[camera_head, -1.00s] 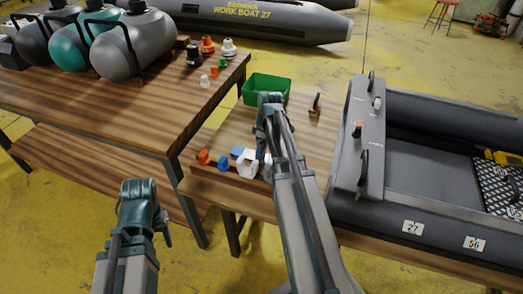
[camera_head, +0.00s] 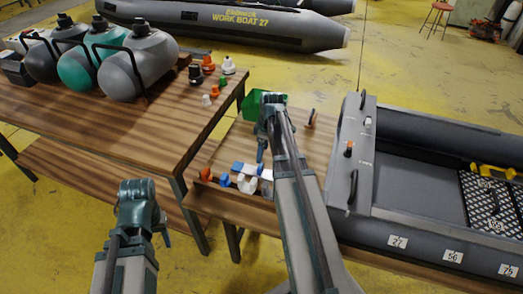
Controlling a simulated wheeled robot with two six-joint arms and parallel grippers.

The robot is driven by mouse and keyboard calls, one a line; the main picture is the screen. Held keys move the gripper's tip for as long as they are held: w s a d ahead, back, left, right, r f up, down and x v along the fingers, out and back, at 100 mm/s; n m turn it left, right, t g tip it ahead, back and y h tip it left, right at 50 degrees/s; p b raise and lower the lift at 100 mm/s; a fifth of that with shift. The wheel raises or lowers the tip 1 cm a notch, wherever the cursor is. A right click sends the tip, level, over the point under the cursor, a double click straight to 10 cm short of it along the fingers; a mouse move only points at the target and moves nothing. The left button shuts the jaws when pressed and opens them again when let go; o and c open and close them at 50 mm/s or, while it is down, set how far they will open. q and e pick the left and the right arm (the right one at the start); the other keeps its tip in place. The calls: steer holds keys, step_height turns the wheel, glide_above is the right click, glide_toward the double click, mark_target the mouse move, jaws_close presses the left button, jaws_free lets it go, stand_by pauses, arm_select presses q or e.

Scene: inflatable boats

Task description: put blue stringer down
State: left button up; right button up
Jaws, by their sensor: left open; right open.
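Several small pieces lie in a cluster near the front edge of the lower wooden table. Among them are a blue piece (camera_head: 237,167), a second blue piece (camera_head: 225,180), an orange one (camera_head: 206,174) and a white one (camera_head: 248,182). I cannot tell which blue piece is the stringer. My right gripper (camera_head: 261,153) is open and points down just above and behind the cluster, partly hidden by its own arm. My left gripper (camera_head: 164,236) is open and empty, low in front of the tables and away from the pieces.
A green bin (camera_head: 256,101) stands behind my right arm, partly covered. A grey inflatable boat (camera_head: 410,226) fills the right side. The left wooden table (camera_head: 130,130) carries tanks (camera_head: 139,66) and small fittings (camera_head: 195,74).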

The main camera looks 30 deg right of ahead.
arm_select(q)
step_height(320, 180, up, 3)
steer(key=shift+f+p, duration=0.1)
steer(key=shift+p, duration=0.8)
arm_select(e)
step_height(320, 180, up, 3)
steer(key=shift+s+d+f, duration=0.1)
steer(key=shift+s, duration=0.05)
steer(key=s+a+m, duration=0.1)
steer(key=s+a, duration=0.4)
steer(key=a, duration=0.5)
steer(key=s+a+m+h, duration=0.1)
steer(key=s+a, duration=0.4)
steer(key=a, duration=0.6)
steer(key=s+a+m+g+h, duration=0.1)
steer(key=s+a, duration=0.4)
steer(key=a, duration=0.5)
steer(key=shift+s+a+m, duration=0.2)
steer(key=shift+m, duration=0.5)
arm_select(q)
step_height(320, 180, up, 9)
steer(key=p, duration=0.9)
arm_select(e)
step_height(320, 180, up, 9)
